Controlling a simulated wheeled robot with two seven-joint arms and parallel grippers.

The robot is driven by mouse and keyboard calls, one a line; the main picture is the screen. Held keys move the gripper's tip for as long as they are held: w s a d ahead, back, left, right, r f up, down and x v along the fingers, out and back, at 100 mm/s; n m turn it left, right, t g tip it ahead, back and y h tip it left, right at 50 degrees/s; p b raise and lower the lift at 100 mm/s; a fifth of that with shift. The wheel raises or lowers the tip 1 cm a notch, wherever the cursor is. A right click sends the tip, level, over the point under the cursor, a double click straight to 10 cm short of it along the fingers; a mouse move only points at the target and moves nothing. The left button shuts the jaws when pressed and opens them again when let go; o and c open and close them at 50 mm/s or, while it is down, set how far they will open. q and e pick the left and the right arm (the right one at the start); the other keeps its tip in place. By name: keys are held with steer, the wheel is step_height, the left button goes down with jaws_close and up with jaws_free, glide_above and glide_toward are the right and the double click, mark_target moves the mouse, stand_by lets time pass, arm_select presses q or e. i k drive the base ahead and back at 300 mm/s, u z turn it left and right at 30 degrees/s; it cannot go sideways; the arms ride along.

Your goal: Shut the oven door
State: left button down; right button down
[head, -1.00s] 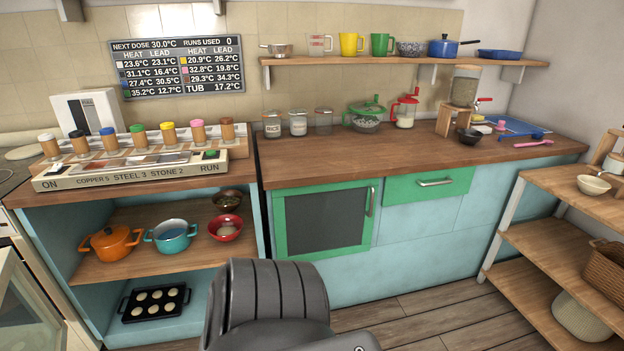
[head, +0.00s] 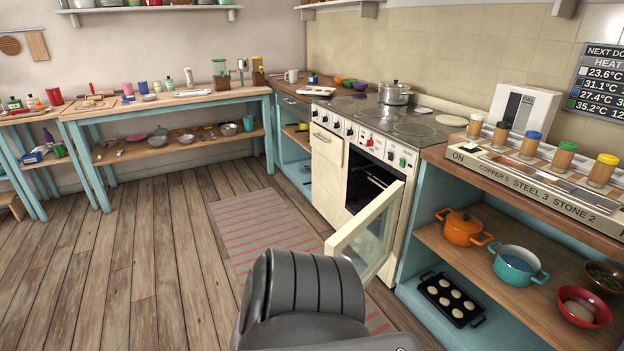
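The oven (head: 329,168) is a cream stove at the centre right in the head view, with a row of knobs along its front. Its oven door (head: 347,229) is cream-framed with a glass pane and stands open, swung out toward me. The dark oven cavity (head: 366,184) and its racks show behind the door. A dark grey rounded part of my own body covers the bottom middle and hides some floor in front of the door. Neither gripper is in view.
A striped rug (head: 262,237) lies on the floor before the stove. An open shelf unit (head: 427,287) with an orange pot (head: 463,229) and a teal pot (head: 515,264) stands right of the oven door. The wooden floor (head: 130,260) at left is clear.

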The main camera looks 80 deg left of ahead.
mark_target(381, 213)
steer(key=u, duration=2.2)
steer(key=i, duration=1.65)
steer(key=u, duration=1.3)
steer(key=k, duration=1.05)
steer(key=z, duration=0.9)
